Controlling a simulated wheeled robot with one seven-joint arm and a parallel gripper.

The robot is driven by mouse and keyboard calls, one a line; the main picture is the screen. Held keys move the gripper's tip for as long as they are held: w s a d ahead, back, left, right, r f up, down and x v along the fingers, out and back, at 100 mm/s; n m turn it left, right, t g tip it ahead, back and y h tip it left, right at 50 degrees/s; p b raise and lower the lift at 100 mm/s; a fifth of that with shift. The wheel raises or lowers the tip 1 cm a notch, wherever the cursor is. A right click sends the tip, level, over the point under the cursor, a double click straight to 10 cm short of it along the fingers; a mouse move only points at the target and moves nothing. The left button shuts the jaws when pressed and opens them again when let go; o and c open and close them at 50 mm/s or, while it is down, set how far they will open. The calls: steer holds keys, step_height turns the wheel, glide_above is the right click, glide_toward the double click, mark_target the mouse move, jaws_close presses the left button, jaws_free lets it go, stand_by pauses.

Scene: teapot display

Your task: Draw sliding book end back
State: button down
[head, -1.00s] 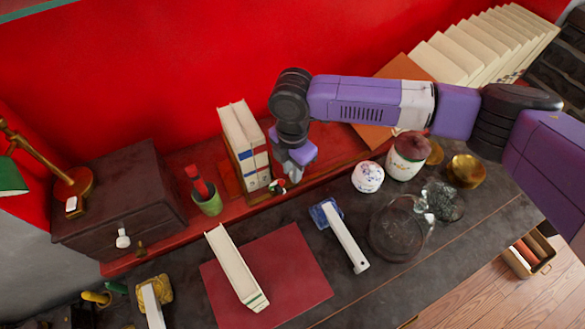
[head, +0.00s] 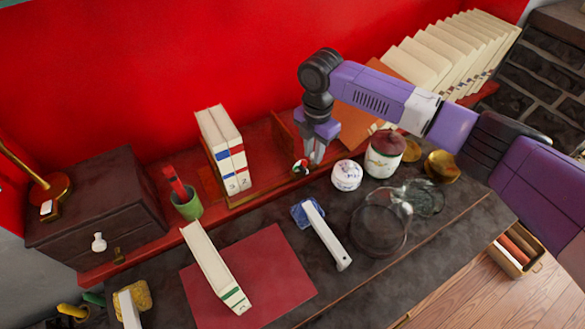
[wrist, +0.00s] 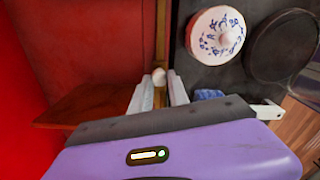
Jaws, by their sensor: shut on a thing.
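The sliding book end is a brown wooden panel (head: 284,137) standing on the raised red shelf (head: 262,174). It stands to the right of two white books (head: 223,150), with a wide gap between. It also shows at the left in the wrist view (wrist: 85,104). A small round knob (head: 301,167) is at its front edge, and its pale top shows in the wrist view (wrist: 159,76). My gripper (head: 313,156) points down at the knob. Its fingers (wrist: 159,92) are shut on the book end at the knob; the exact contact is partly hidden.
A white-handled brush (head: 325,235) lies in front. The shelf between books and book end is clear.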

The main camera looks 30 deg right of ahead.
steer(key=d+b, duration=0.1)
steer(key=d, duration=0.7)
steer(key=c, duration=1.3)
jaws_free()
steer(key=shift+a, duration=0.1)
steer(key=shift+o, duration=0.2)
steer(key=shift+r, duration=0.1)
step_height(320, 180, up, 8)
steer(key=b, duration=0.1)
steer(key=shift+f, duration=0.2)
